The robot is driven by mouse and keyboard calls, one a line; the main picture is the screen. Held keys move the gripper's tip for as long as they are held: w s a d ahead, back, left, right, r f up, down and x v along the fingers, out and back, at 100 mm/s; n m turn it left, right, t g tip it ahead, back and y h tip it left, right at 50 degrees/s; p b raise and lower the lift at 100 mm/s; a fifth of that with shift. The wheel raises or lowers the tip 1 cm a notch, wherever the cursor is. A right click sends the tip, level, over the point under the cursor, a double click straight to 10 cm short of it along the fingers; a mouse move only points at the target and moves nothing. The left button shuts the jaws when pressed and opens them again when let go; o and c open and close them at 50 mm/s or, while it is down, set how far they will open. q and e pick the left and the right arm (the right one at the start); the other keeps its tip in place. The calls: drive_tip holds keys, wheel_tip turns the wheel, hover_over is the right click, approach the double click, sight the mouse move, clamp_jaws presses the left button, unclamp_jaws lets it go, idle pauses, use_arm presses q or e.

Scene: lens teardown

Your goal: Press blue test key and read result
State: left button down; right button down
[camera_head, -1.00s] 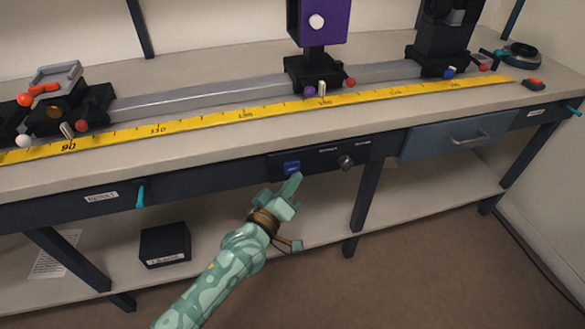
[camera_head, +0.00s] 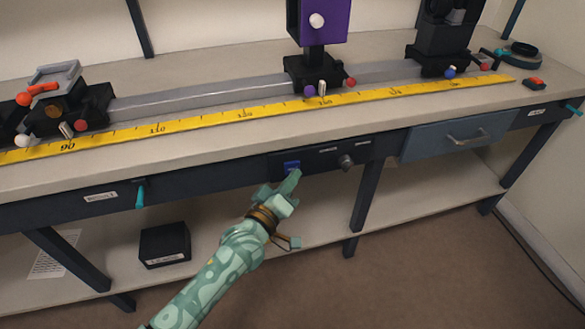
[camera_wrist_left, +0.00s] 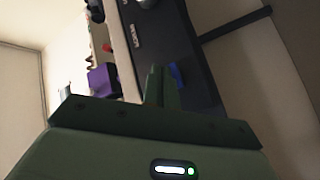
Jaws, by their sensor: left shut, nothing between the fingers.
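The blue test key (camera_head: 292,165) sits on a dark panel (camera_head: 322,158) in the bench's front edge, with a black knob (camera_head: 346,161) to its right. My left gripper (camera_head: 293,181) is shut and empty, its fingertips just below and in front of the key. In the left wrist view the shut fingers (camera_wrist_left: 161,86) lie right beside the blue key (camera_wrist_left: 176,75). I cannot tell whether they touch it. The small labels on the panel are too small to read, and no result shows. My right gripper is in neither view.
A yellow ruler (camera_head: 222,117) and a grey rail (camera_head: 200,98) with a purple block (camera_head: 322,22) run along the benchtop. A closed blue drawer (camera_head: 458,139) is right of the panel. A bench leg (camera_head: 365,195) stands right of my gripper. A black box (camera_head: 165,245) sits on the lower shelf.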

use_arm(q)
drive_tip(key=shift+w+a, duration=0.15)
drive_tip(key=shift+w, duration=0.25)
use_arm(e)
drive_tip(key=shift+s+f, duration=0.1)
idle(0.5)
use_arm(q)
drive_tip(key=shift+s, duration=0.2)
drive_tip(key=shift+s+d+p, duration=0.3)
drive_tip(key=shift+s+p, duration=0.05)
drive_tip(key=shift+s, duration=0.25)
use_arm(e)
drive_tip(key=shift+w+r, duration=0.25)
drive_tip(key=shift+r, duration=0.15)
